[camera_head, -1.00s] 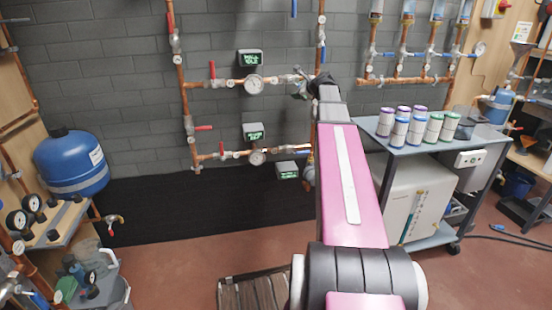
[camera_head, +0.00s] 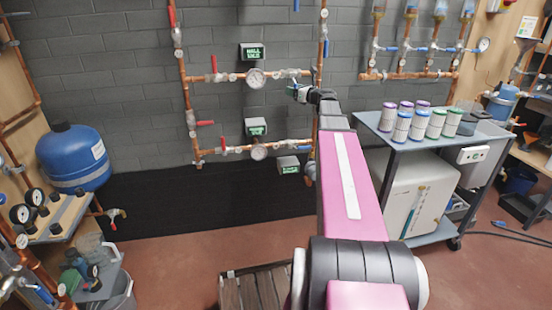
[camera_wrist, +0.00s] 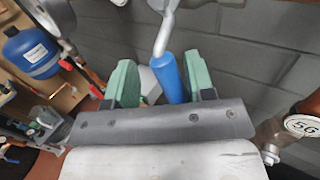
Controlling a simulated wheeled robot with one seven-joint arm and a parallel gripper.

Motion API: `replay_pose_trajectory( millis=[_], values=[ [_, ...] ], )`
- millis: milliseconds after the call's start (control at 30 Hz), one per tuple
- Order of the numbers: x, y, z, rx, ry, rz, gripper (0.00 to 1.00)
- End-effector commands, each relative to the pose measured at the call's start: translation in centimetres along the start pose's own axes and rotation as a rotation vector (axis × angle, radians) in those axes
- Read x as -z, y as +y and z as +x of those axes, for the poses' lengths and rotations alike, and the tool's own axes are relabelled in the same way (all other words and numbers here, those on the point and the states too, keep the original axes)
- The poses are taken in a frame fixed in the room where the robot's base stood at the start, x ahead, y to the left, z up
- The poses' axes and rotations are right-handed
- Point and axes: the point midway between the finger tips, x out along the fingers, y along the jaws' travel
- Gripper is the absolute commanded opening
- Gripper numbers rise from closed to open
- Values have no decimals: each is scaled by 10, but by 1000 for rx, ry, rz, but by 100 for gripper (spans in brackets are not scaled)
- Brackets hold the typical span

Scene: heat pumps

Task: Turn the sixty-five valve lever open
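In the wrist view a blue-sleeved lever (camera_wrist: 170,76) on a bent metal stem lies between the green finger pads of my gripper (camera_wrist: 161,82). It is closer to the right pad, and a gap shows on the left. The gripper is open; whether the lever touches a pad I cannot tell. A round white tag (camera_wrist: 300,124) on a copper pipe at the right seems to read 65, rotated. In the head view my gripper (camera_head: 294,90) is just below the upper copper pipe (camera_head: 220,77) on the grey wall. The lever is too small to make out there.
A dial gauge (camera_head: 255,79) and a red-handled valve (camera_head: 214,65) sit on the same pipe, left of my gripper. A lower pipe (camera_head: 238,149) runs beneath. A trolley (camera_head: 368,122) with several canisters stands right of my arm. A blue tank (camera_head: 72,158) is at far left.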

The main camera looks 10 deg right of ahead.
Motion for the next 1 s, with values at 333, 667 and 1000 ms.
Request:
replay_pose_trajectory(
  millis=[333, 667, 1000],
  values=[
    [0, 3, -59, 1, 2, -2, 45],
    [18, 16, -81, -26, 53, -74, 45],
    [62, 51, -69, -102, 176, -264, 45]
  ],
)
